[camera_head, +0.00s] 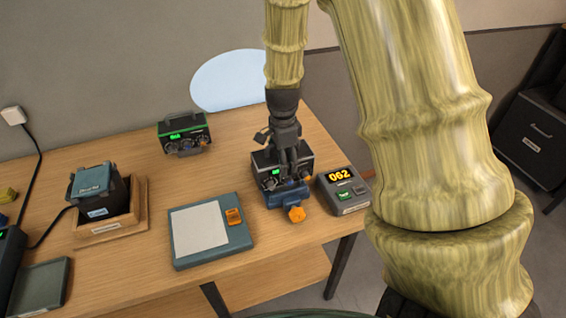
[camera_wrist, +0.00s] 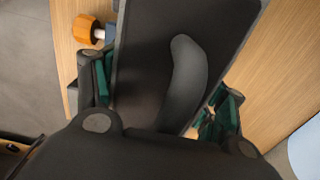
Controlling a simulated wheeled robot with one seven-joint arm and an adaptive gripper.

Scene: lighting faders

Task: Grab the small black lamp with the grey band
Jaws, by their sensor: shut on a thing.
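The small black lamp (camera_head: 266,160) stands near the table's front right, with a green display and small knobs on its front. Its band is mostly hidden by my gripper, so I cannot tell the band's colour surely. My gripper (camera_head: 290,172) reaches down over it and is shut on it. In the wrist view, the lamp's dark top (camera_wrist: 145,60) with a curved grey handle (camera_wrist: 186,85) lies between the fingers of my gripper (camera_wrist: 160,100). A second black lamp (camera_head: 184,133) with a green band stands apart, farther back and left.
A blue clamp-like base (camera_head: 283,197) with an orange knob (camera_head: 296,214) is at the held lamp's front. A display box (camera_head: 342,190) reading 062 stands close on the right. A grey pad (camera_head: 200,228) and a wooden-framed bin (camera_head: 112,225) are left.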

